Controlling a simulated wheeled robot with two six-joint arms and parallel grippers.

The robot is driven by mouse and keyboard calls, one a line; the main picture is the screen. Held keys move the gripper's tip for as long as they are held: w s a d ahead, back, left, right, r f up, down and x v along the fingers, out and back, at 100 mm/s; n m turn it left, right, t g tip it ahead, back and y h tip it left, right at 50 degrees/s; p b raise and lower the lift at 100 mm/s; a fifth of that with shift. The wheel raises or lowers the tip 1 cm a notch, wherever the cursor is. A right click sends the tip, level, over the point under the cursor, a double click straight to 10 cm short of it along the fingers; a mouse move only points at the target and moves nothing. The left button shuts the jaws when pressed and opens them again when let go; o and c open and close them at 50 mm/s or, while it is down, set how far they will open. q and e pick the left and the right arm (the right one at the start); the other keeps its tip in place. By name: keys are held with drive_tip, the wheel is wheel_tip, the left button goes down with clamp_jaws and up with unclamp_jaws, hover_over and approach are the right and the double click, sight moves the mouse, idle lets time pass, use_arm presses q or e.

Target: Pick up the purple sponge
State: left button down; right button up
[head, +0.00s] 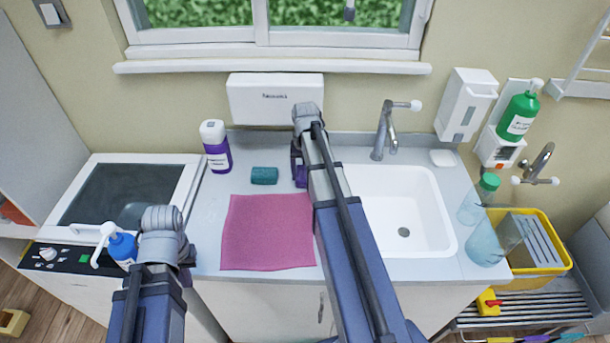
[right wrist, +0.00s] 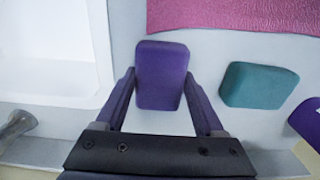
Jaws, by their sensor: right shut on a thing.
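The purple sponge (right wrist: 161,75) is between the fingers of my right gripper (right wrist: 162,92) in the right wrist view, one finger against each side. In the head view my right arm covers most of this; a bit of the sponge (head: 301,177) shows beside the arm, near the sink's left edge. I cannot tell if the sponge touches the counter.
A teal sponge (head: 264,176) lies left of the purple one, behind a pink cloth (head: 267,232). A purple bottle (head: 215,147) stands at the back left. The sink (head: 437,190) with its tap (head: 385,130) is to the right. A blue pump bottle (head: 122,247) is near my left arm.

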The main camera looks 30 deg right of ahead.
sight(305, 173)
drive_tip(key=shift+r, duration=0.1)
wheel_tip(305, 173, up, 10)
drive_tip(key=p, duration=1)
